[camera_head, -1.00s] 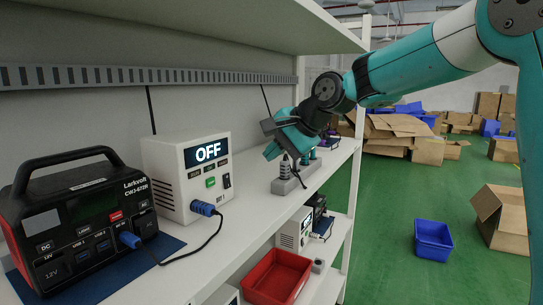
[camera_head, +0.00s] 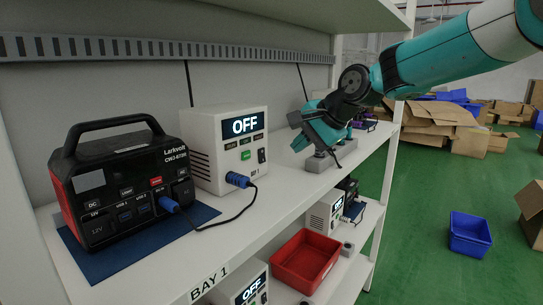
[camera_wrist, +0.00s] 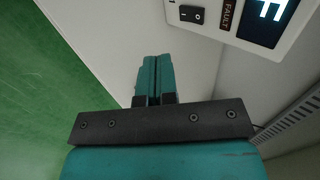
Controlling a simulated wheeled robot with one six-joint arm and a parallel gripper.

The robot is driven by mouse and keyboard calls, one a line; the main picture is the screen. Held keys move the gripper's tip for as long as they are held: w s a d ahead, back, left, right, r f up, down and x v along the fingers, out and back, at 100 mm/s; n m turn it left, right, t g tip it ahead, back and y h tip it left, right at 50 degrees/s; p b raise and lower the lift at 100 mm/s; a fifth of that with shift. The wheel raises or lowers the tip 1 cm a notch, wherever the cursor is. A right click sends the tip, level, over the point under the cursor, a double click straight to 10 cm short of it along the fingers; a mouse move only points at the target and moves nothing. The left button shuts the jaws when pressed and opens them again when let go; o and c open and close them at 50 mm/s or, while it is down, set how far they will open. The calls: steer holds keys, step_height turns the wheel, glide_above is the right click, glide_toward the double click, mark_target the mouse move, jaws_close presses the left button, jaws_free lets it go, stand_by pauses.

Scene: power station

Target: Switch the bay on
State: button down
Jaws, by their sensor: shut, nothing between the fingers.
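The bay box (camera_head: 227,150) is a white unit on the upper shelf, and its screen (camera_head: 243,125) reads OFF. A green button, small dark labels and a black rocker switch (camera_head: 262,156) are on its front. In the wrist view the rocker switch (camera_wrist: 191,14) is at the top, beside a FAULT label and the lit screen. A blue plug (camera_head: 237,180) is in the front, its cable running to the black and red power station (camera_head: 122,190). My gripper (camera_head: 297,143) is shut and empty, right of the box and apart from it. Its closed fingers also show in the wrist view (camera_wrist: 154,62).
A grey block (camera_head: 320,163) stands on the shelf (camera_head: 285,192) under my gripper. A blue mat (camera_head: 195,218) lies under the power station. A red bin (camera_head: 306,258) and other white boxes are on the lower shelf. Green floor (camera_head: 415,240) is open at right, with a blue bin (camera_head: 470,232).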

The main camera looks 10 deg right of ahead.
mark_target(262, 156)
steer(key=p+x, duration=0.1)
steer(key=x, duration=0.4)
steer(key=shift+w+a+f+p, duration=0.2)
steer(key=shift+w+a+p, duration=0.05)
steer(key=shift+p, duration=0.15)
steer(key=shift+w+a+f+p, duration=0.3)
steer(key=shift+w+a+p, duration=0.35)
steer(key=shift+w, duration=0.2)
steer(key=shift+w+a+f+p, duration=0.25)
steer(key=shift+w+a+p, duration=0.35)
steer(key=shift+w, duration=0.3)
